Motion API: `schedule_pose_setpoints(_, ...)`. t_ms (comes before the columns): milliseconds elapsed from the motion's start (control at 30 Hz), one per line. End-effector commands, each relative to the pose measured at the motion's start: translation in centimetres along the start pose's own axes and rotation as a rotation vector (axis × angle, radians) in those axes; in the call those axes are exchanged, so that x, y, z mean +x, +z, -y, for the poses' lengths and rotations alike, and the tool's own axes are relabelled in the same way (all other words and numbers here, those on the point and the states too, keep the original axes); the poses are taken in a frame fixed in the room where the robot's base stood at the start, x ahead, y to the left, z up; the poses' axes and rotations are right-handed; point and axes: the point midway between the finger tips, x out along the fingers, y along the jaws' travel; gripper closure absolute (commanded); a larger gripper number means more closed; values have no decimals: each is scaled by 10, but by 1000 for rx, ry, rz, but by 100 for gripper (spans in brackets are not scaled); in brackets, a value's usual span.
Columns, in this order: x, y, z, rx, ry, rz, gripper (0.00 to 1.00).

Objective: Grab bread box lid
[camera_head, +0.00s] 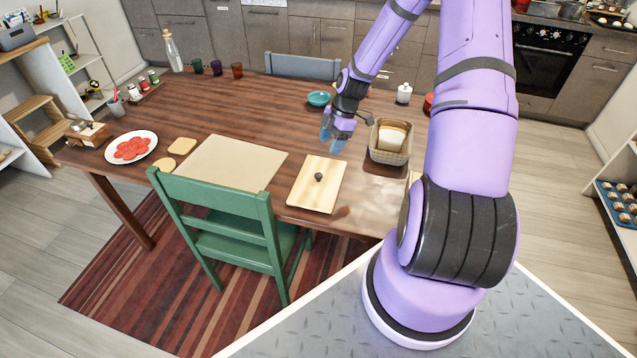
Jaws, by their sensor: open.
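The bread box lid (318,185) looks like a flat pale wooden board with a small dark knob in its middle. It lies flat on the wooden table near the front edge. The bread box (391,156) is a woven-looking basket with pale bread (391,137) inside, and it stands open to the right of and behind the lid. My gripper (333,141) has bluish fingers pointing down. It is open and empty, above the table beyond the lid and left of the bread box, apart from the knob.
A beige mat (230,163) lies left of the lid. A green chair (225,225) stands at the front edge. A teal bowl (318,98) and a white jar (404,93) stand behind my gripper. A plate of red slices (131,147) is far left.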

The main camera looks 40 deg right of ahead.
Motion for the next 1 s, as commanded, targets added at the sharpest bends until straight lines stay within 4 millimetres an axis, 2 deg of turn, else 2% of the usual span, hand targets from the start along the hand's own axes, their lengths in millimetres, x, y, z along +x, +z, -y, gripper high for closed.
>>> schedule_pose_setpoints(167, 14, 6, -1, -25, 5, -24, 42)
schedule_pose_setpoints(500, 60, 5, -1, -27, 4, -25, 42)
schedule_pose_setpoints(767, 73, 4, -1, -27, 5, -25, 42)
schedule_pose_setpoints(1000, 104, 4, 1, -26, 3, -25, 42)
